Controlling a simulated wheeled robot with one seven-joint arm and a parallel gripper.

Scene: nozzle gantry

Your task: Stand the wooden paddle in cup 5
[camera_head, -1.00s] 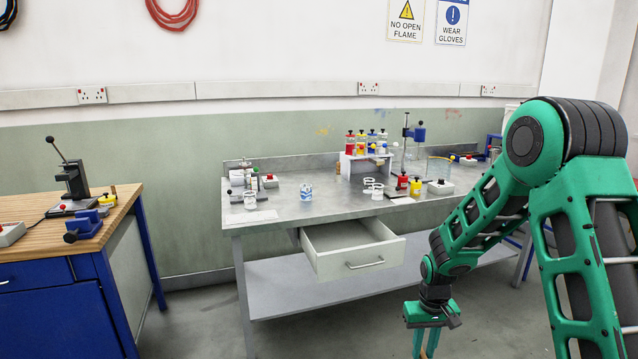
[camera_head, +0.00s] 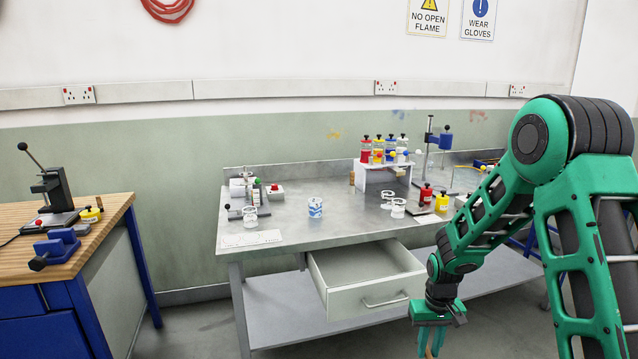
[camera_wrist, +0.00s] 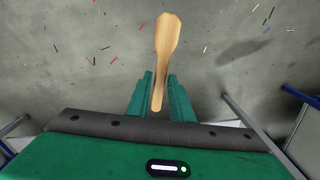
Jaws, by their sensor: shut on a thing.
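The wooden paddle (camera_wrist: 166,40) is held between the two green fingers of my gripper (camera_wrist: 160,88) in the wrist view, its broad end pointing away from the palm. In the head view my gripper (camera_head: 431,335) hangs low at the bottom, in front of the bench, with a bit of the paddle (camera_head: 431,350) below it. Several small cups stand on the grey bench (camera_head: 340,228): a pale one (camera_head: 250,218) at left, a blue-and-white one (camera_head: 315,208) in the middle, and white ones (camera_head: 398,209) at right. No cup numbers are readable.
The bench has an open drawer (camera_head: 372,290) at its front, left of my gripper. A small rack (camera_head: 385,170) of coloured bottles and a stand with a blue clamp (camera_head: 430,145) are at the back. A wooden-topped bench (camera_head: 95,228) stands at left.

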